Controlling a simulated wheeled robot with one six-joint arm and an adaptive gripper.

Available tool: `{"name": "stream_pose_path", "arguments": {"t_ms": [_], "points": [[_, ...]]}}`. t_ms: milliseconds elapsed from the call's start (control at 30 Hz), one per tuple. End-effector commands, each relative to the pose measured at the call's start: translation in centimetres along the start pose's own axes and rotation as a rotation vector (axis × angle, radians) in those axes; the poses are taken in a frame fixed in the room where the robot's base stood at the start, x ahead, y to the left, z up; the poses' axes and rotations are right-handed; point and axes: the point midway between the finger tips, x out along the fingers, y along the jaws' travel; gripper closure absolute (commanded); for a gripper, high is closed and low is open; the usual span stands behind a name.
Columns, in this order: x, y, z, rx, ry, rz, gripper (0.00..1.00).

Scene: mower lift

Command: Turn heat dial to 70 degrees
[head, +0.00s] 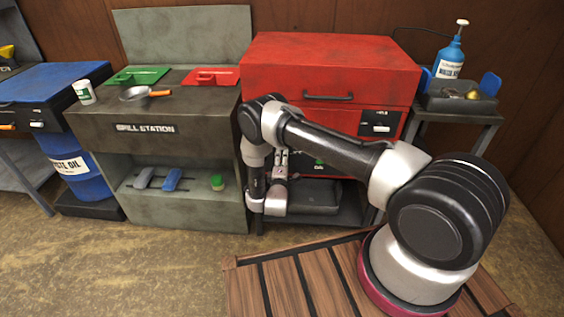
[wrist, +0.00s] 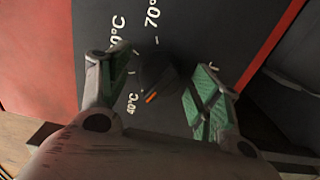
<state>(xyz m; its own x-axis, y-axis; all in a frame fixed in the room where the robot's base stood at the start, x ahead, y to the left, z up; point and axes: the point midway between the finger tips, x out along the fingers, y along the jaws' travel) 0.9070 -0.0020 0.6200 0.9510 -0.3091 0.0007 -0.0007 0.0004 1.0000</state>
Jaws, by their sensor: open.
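The heat dial (wrist: 160,72) is a dark knob on a dark grey panel in the wrist view. An orange mark shows on its lower edge, beside the "40°C" label (wrist: 132,103). A partly hidden label ending in "0°C" (wrist: 117,30) is at upper left, and "70°" (wrist: 153,12) is at the top. My gripper (wrist: 160,68) is open, with one green-padded finger on each side of the dial; I cannot tell whether either touches it. In the head view my gripper (head: 279,172) is low in front of the red cabinet (head: 320,70), and I cannot make out the dial there.
A side table at right holds a blue pump bottle (head: 450,60). A black case (head: 315,197) lies on the shelf below. A wooden pallet (head: 290,285) lies on the floor.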

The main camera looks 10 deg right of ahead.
Motion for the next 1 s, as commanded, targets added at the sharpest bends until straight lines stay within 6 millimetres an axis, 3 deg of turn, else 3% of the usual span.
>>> {"name": "stream_pose_path", "arguments": {"t_ms": [133, 367, 667, 1000], "points": [[-0.02, -0.01, 0.00, 0.000, 0.000, 0.000, 0.40], [-0.04, -0.02, 0.01, 0.000, 0.000, -0.001, 0.82], [-0.05, -0.04, 0.01, 0.020, 0.000, -0.001, 0.83], [-0.07, -0.06, 0.01, 0.207, 0.000, -0.002, 0.83]]}}
